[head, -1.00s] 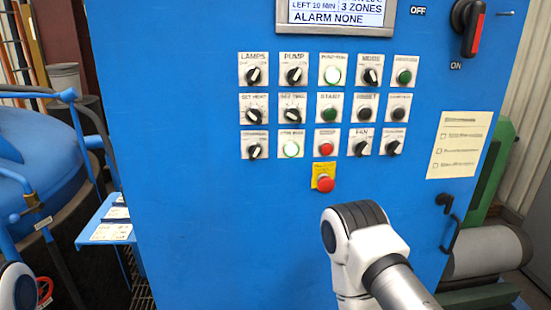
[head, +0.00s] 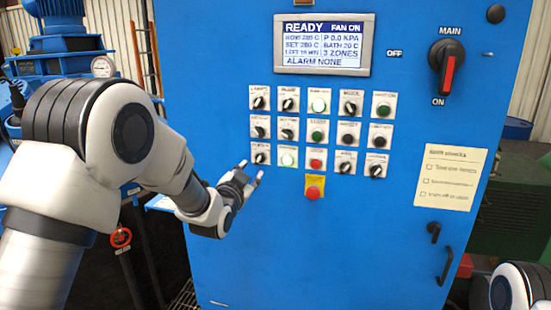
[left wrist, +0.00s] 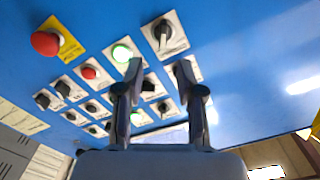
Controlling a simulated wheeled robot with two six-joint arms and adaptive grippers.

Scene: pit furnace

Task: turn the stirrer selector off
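The blue cabinet has a panel of labelled knobs and buttons. The small labels are too blurred to read, so I cannot tell for sure which selector is the stirrer's. My left gripper (head: 251,172) is open and empty, just below the black selector at the bottom left of the panel (head: 260,158). That selector also shows in the left wrist view (left wrist: 163,35), beyond the open fingertips (left wrist: 159,69), with no visible contact. Its handle looks slanted. Another selector stands at the bottom right (head: 376,170). My right gripper is out of view; only part of my right arm shows.
A lit green button (head: 287,160), a red button (head: 316,164) and a red emergency button on yellow (head: 314,192) are close by. The display (head: 324,44) reads READY, FAN ON. A main switch (head: 447,68) is at the upper right.

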